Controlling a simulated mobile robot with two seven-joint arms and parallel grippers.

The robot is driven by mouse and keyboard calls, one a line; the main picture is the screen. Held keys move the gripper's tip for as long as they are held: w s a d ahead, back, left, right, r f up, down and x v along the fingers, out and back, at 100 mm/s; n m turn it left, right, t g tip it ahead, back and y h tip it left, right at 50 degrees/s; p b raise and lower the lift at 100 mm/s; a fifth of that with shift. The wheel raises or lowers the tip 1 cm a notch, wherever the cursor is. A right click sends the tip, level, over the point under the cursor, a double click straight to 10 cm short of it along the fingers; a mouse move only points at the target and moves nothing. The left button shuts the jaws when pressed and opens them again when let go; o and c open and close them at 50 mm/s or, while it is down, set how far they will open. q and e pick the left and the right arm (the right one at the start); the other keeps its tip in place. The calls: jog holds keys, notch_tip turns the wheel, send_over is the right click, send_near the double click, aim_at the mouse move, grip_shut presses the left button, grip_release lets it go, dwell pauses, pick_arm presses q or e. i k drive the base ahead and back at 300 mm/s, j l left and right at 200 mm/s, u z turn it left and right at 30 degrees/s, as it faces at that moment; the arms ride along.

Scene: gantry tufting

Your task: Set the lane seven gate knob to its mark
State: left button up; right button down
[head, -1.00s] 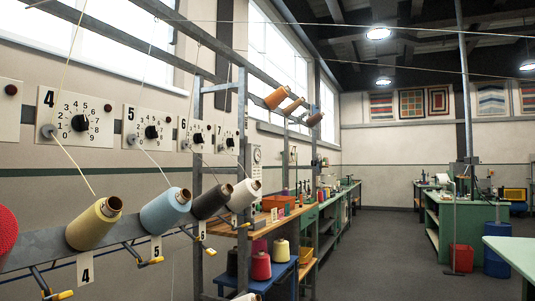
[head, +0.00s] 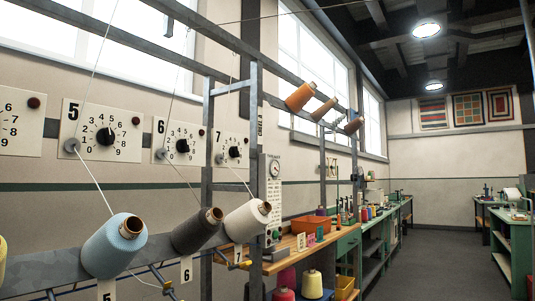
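The lane seven gate knob (head: 234,152) is a black knob on a white dial plate (head: 222,142) marked 7, on the wall left of centre in the head view. A grey upright of the frame stands close to its right side and covers part of the plate. The knob's pointer and its mark are too small to read. The white yarn cone (head: 246,221) of lane seven sits on the rail below, with a tag 7 under it. Neither of my grippers is in view.
Dials 5 (head: 105,136) and 6 (head: 182,146) stand to the left, above a blue cone (head: 113,246) and a dark grey cone (head: 196,231). Metal uprights and the cone rail lie before the wall. A wooden bench (head: 290,243) stands beyond. Open floor (head: 425,268) lies at right.

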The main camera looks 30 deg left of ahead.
aim_at(233, 152)
jog(key=i+u, duration=0.1)
jog(key=i, duration=0.45)
jog(key=i+l+u, duration=0.15)
jog(key=i, duration=0.4)
jog(key=i+l+u, duration=0.1)
jog(key=i+u, duration=0.35)
jog(key=i+l+u, duration=0.2)
jog(key=u, duration=0.25)
jog(key=i+l+u, duration=0.15)
jog(key=u, duration=0.25)
jog(key=i+l+u, duration=0.15)
jog(key=l+u, duration=0.15)
jog(key=u, duration=0.15)
jog(key=i+l+u, duration=0.1)
jog(key=l+u, duration=0.5)
jog(key=u, duration=0.2)
